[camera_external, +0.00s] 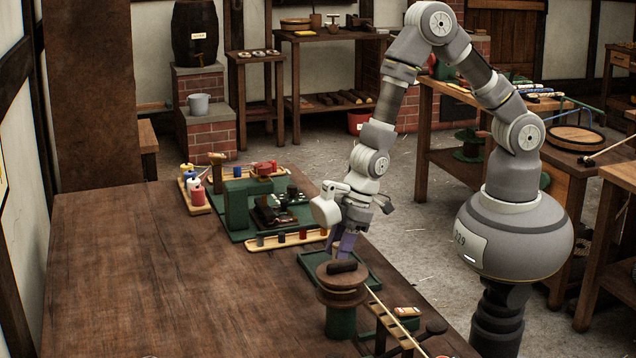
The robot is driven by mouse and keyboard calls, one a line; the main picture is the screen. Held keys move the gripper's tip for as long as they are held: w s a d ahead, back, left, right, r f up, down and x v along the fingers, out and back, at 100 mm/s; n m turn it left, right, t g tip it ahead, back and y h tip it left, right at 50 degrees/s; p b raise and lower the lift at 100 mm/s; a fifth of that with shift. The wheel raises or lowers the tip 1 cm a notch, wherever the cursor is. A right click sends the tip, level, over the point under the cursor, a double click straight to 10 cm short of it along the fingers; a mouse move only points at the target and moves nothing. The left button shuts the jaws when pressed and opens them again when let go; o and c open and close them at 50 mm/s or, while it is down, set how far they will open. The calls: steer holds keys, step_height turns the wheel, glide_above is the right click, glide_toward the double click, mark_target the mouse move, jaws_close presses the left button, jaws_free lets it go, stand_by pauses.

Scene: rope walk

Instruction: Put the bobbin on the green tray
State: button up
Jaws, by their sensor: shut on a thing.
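My gripper (343,250) points down over the green tray (310,260), near the right edge of the big wooden table. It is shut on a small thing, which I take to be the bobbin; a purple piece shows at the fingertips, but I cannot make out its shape. The front of the tray is hidden by a round wooden reel on a green post (341,318). I cannot tell whether the held thing touches the tray.
The reel stands close in front of the gripper. A wooden ladder-like rack (398,328) lies to its right. Behind are a pale strip with small spools (290,238) and a green machine (248,195). The table's left half (140,270) is clear.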

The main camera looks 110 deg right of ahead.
step_height(320, 180, down, 2)
steer(key=shift+f, duration=0.1)
steer(key=shift+b, duration=0.3)
steer(key=o, duration=1)
steer(key=p+v, duration=0.5)
steer(key=v, duration=0.7)
